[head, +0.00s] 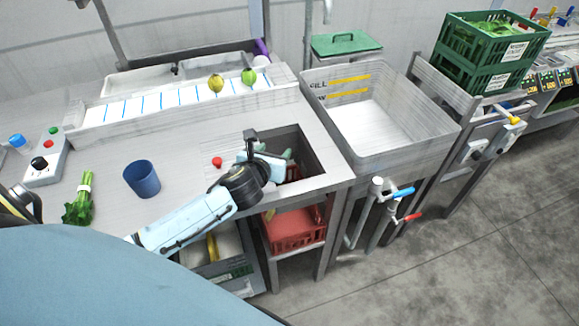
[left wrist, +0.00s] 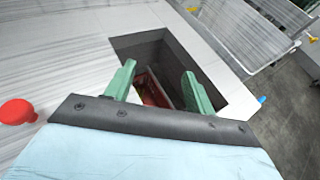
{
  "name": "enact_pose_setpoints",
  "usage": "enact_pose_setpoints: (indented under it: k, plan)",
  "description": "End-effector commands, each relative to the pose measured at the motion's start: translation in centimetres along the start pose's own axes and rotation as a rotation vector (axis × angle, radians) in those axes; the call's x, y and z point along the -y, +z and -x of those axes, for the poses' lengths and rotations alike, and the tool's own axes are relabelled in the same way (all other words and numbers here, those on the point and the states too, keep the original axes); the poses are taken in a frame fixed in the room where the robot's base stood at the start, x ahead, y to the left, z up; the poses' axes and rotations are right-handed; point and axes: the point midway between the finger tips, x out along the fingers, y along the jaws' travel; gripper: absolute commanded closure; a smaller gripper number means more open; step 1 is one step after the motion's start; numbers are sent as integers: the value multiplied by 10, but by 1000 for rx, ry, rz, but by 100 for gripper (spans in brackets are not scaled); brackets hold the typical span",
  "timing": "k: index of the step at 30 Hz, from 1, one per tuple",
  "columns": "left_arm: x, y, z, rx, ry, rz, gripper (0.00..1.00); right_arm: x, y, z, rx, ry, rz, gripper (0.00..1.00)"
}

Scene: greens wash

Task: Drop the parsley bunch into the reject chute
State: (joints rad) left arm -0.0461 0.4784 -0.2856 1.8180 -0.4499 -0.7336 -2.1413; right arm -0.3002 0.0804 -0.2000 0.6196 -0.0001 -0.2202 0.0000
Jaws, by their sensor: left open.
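A leafy green bunch with a white band (head: 80,198), which looks like the parsley bunch, lies on the counter at the far left of the head view. The reject chute (head: 318,168) is the square dark opening in the counter, right of centre. My left gripper (head: 273,158) is over the chute. In the left wrist view, its green fingers (left wrist: 159,74) are apart with nothing between them, above the chute opening (left wrist: 172,45). A red crate (head: 296,228) stands under the counter below the chute; part of its red shows through the opening. My right gripper is not in view.
A blue cup (head: 142,179) stands between the bunch and my left arm. A red button (head: 217,162) sits beside the chute. A white basin (head: 380,120) is to the right. A ribbed white strip (head: 170,98) holding two round items runs behind.

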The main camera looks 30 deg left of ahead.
Motion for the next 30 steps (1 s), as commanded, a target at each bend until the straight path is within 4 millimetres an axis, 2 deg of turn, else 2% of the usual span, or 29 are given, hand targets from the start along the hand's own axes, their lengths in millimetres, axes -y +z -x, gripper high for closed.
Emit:
enact_pose_setpoints:
  k: [3, 10, 15, 30]
  plan:
    - [0, 0, 26, -1, -2, -2, 46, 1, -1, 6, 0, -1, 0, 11]
    - [0, 0, 54, 0, -1, -1, 46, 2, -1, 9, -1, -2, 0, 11]
    - [0, 0, 60, -1, -1, 1, 46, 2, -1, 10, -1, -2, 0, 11]
    - [0, 0, 60, -1, -1, 1, 46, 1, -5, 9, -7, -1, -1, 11]
